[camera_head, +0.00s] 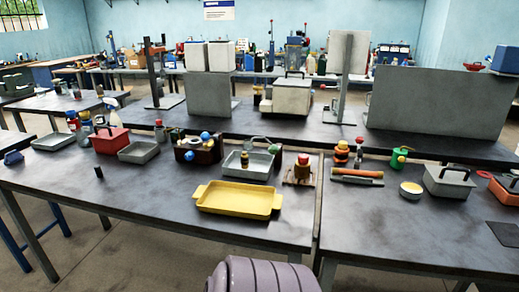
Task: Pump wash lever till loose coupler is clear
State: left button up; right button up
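I cannot tell for sure which part is the wash lever. A dark brown block unit (207,156) with blue balls stands on the front table, beside a light grey tray (232,169). A small dark and amber piece (245,160) stands at that tray; it may be the loose coupler, but it is too small to tell. A curved grey-green piece (262,141) rises at the tray's back. Neither of my grippers shows in this view.
A yellow tray (225,209) lies near the table's front edge. Left are a red box (110,144), grey trays (53,141) and a small black cylinder (99,172). Right are a grey handled box (447,184) and a round tin (411,190).

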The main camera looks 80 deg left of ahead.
aim_at(274, 149)
jog(key=u, duration=2.65)
jog(key=i+j+z, duration=0.15)
jog(key=i, duration=0.35)
jog(key=i+j+z, duration=0.1)
jog(key=i+j, duration=0.35)
